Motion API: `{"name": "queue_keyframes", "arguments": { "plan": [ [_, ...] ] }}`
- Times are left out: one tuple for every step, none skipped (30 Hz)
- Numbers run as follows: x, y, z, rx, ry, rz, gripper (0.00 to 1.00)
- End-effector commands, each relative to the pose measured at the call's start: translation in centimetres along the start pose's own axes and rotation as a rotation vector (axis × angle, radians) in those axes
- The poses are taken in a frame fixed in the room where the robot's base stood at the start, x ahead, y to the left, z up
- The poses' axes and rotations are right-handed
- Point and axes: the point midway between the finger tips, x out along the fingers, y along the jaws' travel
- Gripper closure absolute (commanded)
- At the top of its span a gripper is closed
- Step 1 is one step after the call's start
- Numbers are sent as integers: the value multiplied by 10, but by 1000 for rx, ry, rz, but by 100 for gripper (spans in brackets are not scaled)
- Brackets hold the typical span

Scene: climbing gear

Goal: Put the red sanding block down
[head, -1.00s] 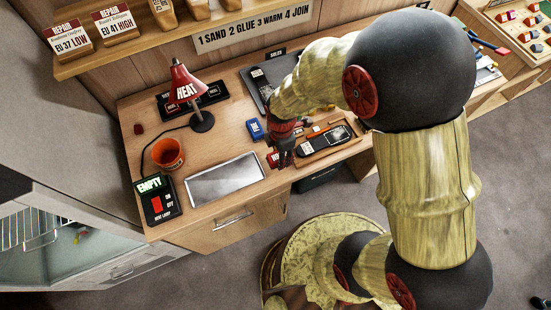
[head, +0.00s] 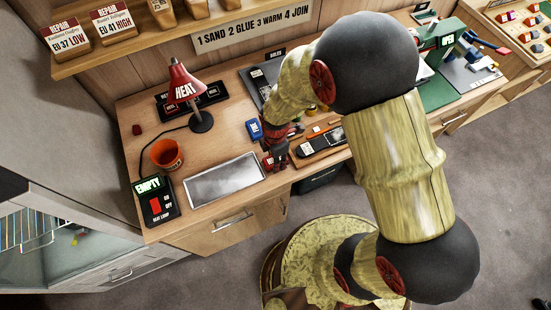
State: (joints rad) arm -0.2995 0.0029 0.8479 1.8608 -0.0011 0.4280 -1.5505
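A small red block (head: 267,163) with a pale label, which looks like the red sanding block, shows at the desk's front part, just right of the grey tray. My gripper (head: 277,160) points down right beside it and covers part of it. I cannot tell whether the fingers are closed on the block or only next to it. I also cannot tell whether the block touches the desk top. A similar blue block (head: 254,129) lies a little behind, left of my gripper.
The grey tray (head: 224,180) lies to the left, near the front edge. A wooden tray with tools (head: 321,141) is close on the right. A red heat lamp (head: 184,85), orange cup (head: 166,154) and switch box reading EMPTY (head: 156,200) stand further left.

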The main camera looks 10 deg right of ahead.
Motion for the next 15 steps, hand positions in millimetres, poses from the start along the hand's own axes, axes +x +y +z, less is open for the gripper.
{"name": "queue_keyframes", "arguments": {
  "plan": [
    [4,0,0,0,0,0,86],
    [5,-1,0,0,0,0,86],
    [6,-1,0,0,0,-1,86],
    [7,-1,0,0,0,-1,86],
    [8,-1,0,0,0,-1,86],
    [10,-2,0,0,0,-2,86],
    [11,-2,0,0,0,-2,86],
    [13,-2,0,0,0,-3,86],
    [14,-3,0,0,0,-4,86],
    [14,-3,0,0,0,-4,86],
    [15,-3,0,0,0,-5,89],
    [15,-4,0,0,0,-6,61],
    [16,-4,0,0,0,-7,59],
    [16,-5,0,0,0,-8,57],
    [16,-5,0,0,0,-8,55]
  ]
}}
